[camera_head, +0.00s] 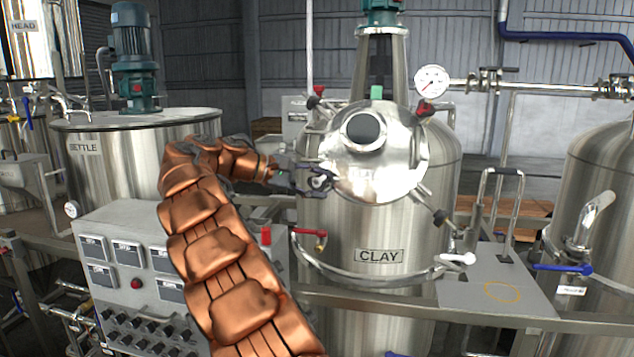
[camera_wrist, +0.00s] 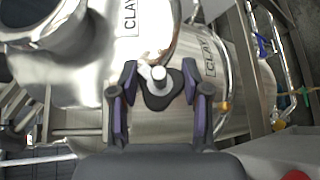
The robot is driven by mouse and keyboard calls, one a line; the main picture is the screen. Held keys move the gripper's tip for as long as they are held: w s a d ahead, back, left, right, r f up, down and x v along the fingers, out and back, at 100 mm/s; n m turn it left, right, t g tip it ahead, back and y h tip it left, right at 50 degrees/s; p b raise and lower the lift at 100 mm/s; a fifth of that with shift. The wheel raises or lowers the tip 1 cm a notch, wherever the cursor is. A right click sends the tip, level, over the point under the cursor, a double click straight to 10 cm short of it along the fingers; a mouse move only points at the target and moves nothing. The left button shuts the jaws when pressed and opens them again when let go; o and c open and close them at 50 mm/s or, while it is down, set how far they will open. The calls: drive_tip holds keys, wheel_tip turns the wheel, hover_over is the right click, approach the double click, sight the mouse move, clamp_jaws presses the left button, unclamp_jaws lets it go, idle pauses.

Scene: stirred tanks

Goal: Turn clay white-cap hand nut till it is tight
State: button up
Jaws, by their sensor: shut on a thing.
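The CLAY tank (camera_head: 385,225) stands at centre right in the head view, its round polished lid (camera_head: 400,175) down over the opening. The white-cap hand nut (camera_wrist: 158,88) is a dark lobed knob with a pale round cap, at the lid's edge in the wrist view. In the head view it is small at the lid's left edge, partly hidden by my gripper (camera_head: 311,181). How far the nut is screwed down cannot be told.
Red-capped nuts (camera_head: 425,109) sit higher around the lid. A red-handled valve (camera_head: 308,232) is just below my gripper. A pressure gauge (camera_head: 432,81) stands at upper right. The SETTLE tank (camera_head: 110,160) and a control panel (camera_head: 125,260) are at left.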

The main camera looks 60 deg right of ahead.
drive_tip(key=o, duration=1.2)
drive_tip(key=shift+c, duration=0.2)
drive_tip(key=v, duration=0.7)
drive_tip(key=shift+w+a, duration=0.1)
drive_tip(key=shift+a, duration=0.05)
